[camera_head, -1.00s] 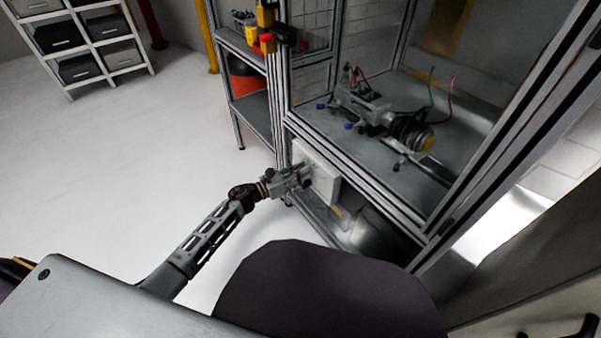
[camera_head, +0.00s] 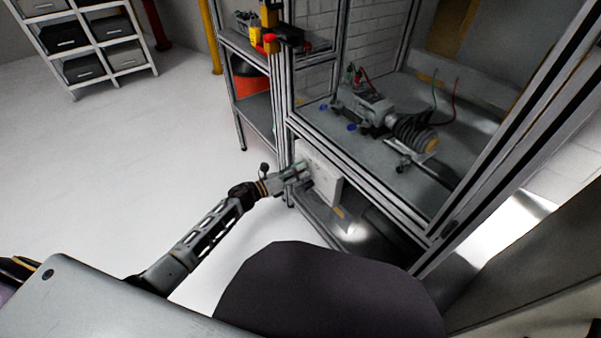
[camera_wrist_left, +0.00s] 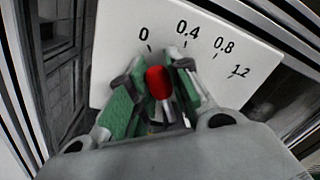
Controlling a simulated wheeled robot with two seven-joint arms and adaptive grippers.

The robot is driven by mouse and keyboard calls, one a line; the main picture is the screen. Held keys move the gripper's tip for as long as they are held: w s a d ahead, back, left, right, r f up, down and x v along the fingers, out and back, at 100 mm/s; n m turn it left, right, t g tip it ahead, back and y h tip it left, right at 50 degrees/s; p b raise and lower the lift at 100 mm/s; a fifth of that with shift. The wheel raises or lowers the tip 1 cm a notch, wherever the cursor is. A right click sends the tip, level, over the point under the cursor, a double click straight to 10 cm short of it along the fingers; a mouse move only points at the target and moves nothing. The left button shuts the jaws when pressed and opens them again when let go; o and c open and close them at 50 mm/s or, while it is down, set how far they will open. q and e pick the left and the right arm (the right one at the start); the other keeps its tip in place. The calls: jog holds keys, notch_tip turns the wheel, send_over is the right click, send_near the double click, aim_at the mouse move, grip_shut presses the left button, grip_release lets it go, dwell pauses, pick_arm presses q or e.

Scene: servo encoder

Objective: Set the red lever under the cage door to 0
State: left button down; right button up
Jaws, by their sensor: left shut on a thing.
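The red lever (camera_wrist_left: 158,84) shows in the left wrist view between the green-padded fingers of my left gripper (camera_wrist_left: 156,90), which is shut on it. Behind it is a white dial plate (camera_wrist_left: 110,40) marked 0, 0.4, 0.8 and 1.2. The lever's red end lies just below the 0 tick, slightly to its right, and left of the 0.4 mark. In the head view my left gripper (camera_head: 300,171) is at the white box (camera_head: 320,180) under the cage; the lever itself is hidden there. My right gripper is not in view.
The framed cage (camera_head: 350,170) stands above the white box, with a motor rig (camera_head: 375,115) inside. A shelf (camera_head: 258,120) stands left of it, and a drawer rack (camera_head: 95,45) is at the far left. The floor between is clear.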

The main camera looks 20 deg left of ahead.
pick_arm(q)
jog(key=shift+a+f, duration=0.1)
jog(key=c, duration=1.5)
grip_release()
jog(key=shift+o, duration=1)
jog(key=shift+w, duration=0.1)
jog(key=v, duration=1.2)
jog(key=shift+w+n, duration=0.1)
jog(key=shift+n, duration=0.3)
